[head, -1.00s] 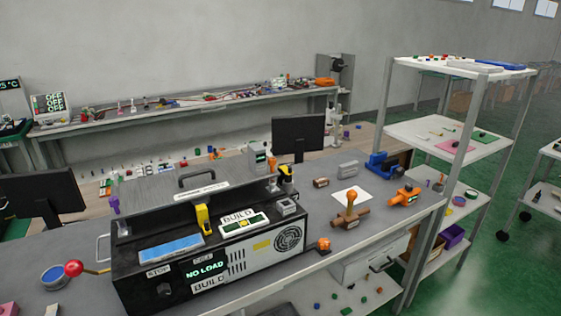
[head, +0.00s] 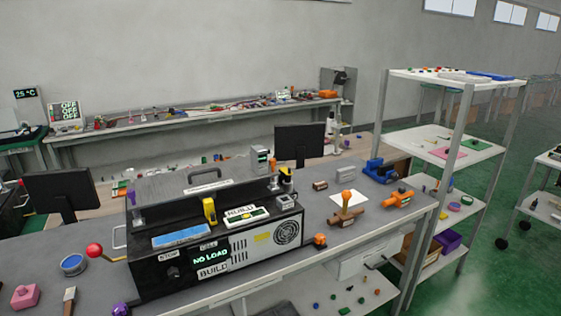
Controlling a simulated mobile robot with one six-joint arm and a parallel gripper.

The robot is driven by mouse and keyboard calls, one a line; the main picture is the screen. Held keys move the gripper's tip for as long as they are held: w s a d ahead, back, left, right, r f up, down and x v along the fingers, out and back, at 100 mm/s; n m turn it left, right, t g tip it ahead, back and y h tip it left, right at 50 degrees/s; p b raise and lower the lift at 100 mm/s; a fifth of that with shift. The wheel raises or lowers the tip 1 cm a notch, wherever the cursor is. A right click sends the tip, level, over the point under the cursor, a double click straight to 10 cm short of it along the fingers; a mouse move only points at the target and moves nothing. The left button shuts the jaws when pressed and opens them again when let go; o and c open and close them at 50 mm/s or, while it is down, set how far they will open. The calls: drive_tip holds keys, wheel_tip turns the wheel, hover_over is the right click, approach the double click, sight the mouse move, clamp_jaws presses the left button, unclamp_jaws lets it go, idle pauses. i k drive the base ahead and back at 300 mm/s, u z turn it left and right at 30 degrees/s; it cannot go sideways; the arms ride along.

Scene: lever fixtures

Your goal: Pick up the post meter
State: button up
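No label in the head view marks a post meter, so I cannot tell for sure which thing it is. A grey upright device with a small green display (head: 259,160) stands behind the black machine on the bench. A yellow handheld device (head: 209,210) stands upright on the machine's top. The black machine (head: 160,283) has a front display reading NO LOAD, a blue panel and a red-knobbed lever (head: 95,250) at its left side. My gripper is not in view.
A shelf rack (head: 440,137) stands at right. Green floor shows beyond it.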

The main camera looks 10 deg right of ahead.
sight(258, 159)
drive_tip(key=u, duration=0.1)
drive_tip(key=i, duration=0.9)
drive_tip(key=z, duration=0.75)
drive_tip(key=k, duration=0.5)
drive_tip(key=z, duration=0.15)
